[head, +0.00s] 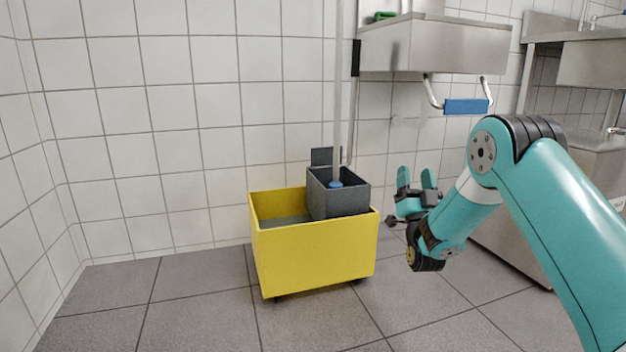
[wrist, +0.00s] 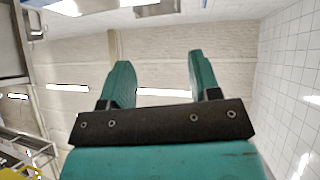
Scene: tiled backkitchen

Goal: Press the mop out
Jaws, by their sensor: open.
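A yellow mop bucket (head: 318,254) stands on the tiled floor in the middle of the head view. A dark grey wringer (head: 345,199) sits in its right back part, with a dark upright plate (head: 321,157) behind. A pale mop handle (head: 338,90) rises almost upright from the wringer, with a blue collar (head: 335,184) low on it. The mop head is hidden inside the wringer. My gripper (head: 416,178) is to the right of the wringer, empty, apart from it, fingers pointing up. In the wrist view my gripper (wrist: 160,80) shows its two teal fingers spread with nothing between.
A steel sink (head: 434,46) hangs on the wall above and behind the bucket, with a blue-centred bar (head: 466,106) below it. Another steel sink unit (head: 590,65) stands at the right. The floor left of the bucket is clear.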

